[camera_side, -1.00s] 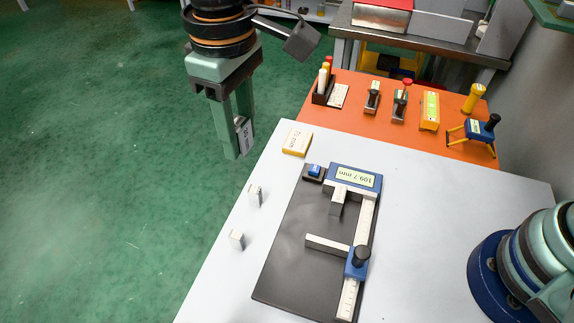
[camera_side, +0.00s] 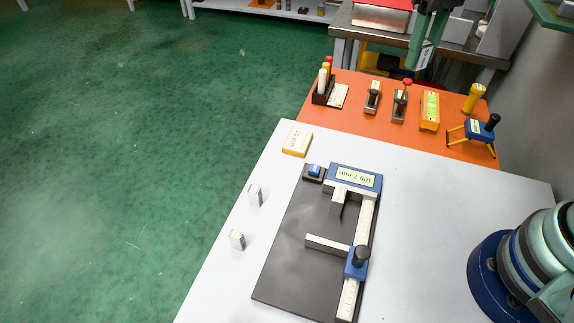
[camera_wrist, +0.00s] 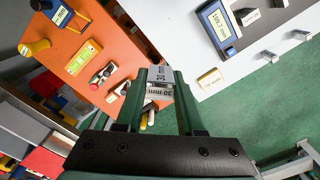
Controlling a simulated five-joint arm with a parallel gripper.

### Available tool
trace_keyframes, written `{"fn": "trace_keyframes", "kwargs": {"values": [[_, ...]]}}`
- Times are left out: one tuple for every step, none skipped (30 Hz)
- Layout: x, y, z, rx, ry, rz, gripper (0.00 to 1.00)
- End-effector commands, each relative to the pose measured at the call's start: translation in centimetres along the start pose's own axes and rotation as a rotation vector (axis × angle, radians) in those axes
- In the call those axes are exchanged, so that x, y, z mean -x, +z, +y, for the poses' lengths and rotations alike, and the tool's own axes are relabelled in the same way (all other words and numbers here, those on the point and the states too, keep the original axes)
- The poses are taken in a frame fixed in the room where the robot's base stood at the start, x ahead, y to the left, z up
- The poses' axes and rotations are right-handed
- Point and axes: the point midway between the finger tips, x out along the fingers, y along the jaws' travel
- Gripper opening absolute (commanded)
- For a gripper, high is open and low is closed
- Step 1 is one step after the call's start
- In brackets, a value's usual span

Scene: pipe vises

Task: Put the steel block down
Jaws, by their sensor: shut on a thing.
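My gripper (camera_side: 420,60) is at the top right of the side view, cut off by the frame's top edge, raised beyond the orange mat. It is shut on the steel block (camera_side: 426,54). In the wrist view the steel block (camera_wrist: 159,93), grey and marked "30 mm", sits between the two green fingers (camera_wrist: 158,78). It is held in the air.
The white table (camera_side: 450,215) carries a dark measuring fixture (camera_side: 290,265) with a display reading 109.7 mm. A steel bench stands behind.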

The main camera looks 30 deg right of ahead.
Motion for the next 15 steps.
{"fn": "trace_keyframes", "kwargs": {"values": [[0.0, 0.1, -1.0, 0.027, 0.0, 0.002, 0.0], [0.0, 0.2, -1.7, 0.047, 0.0, 0.002, 0.0], [0.0, 0.3, -2.9, 0.079, 0.0, 0.002, 0.0], [0.0, 0.5, -4.0, 0.106, 0.0, 0.002, 0.0], [0.0, 0.7, -5.1, 0.136, 0.0, 0.002, 0.0], [0.0, 1.1, -6.6, 0.179, 0.0, 0.002, 0.0], [0.0, 1.5, -7.8, 0.213, 0.0, 0.002, 0.0], [0.0, 1.9, -9.1, 0.248, 0.0, 0.002, 0.0], [0.0, 2.5, -10.7, 0.295, 0.0, 0.002, 0.0], [0.0, 3.0, -11.8, 0.329, 0.0, 0.002, 0.0], [-0.1, 3.5, -13.0, 0.363, 0.0, 0.002, 0.0], [-0.1, 4.3, -14.4, 0.408, 0.0, 0.002, 0.0], [-0.1, 4.9, -15.5, 0.442, 0.0, 0.002, 0.0], [-0.1, 5.6, -16.5, 0.475, 0.0, 0.002, 0.0], [-0.1, 6.4, -17.8, 0.517, -0.001, 0.002, 0.0]]}}
